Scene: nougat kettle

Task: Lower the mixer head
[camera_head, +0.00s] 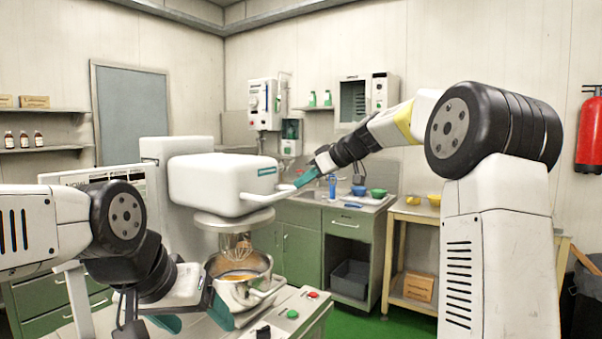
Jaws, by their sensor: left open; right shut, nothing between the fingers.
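The white mixer head (220,185) stands over a steel bowl (241,290), left of the picture's middle. A wire whisk (236,247) hangs below it and its lower end is inside the bowl, near orange-yellow contents. A white handle bar (268,198) sticks out from the head's right front. My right gripper (308,177), with green fingertips, is shut and empty close to the end of this bar; I cannot tell whether it touches. My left gripper (196,312) is open, low at the left of the bowl, partly hidden by its own arm.
A machine top with a red button (313,295) and green button (292,314) lies right of the bowl. Behind stand green cabinets (350,226) with a sink and small bowls. A wooden table (412,214) is at the right. Green floor (384,325) is free in front.

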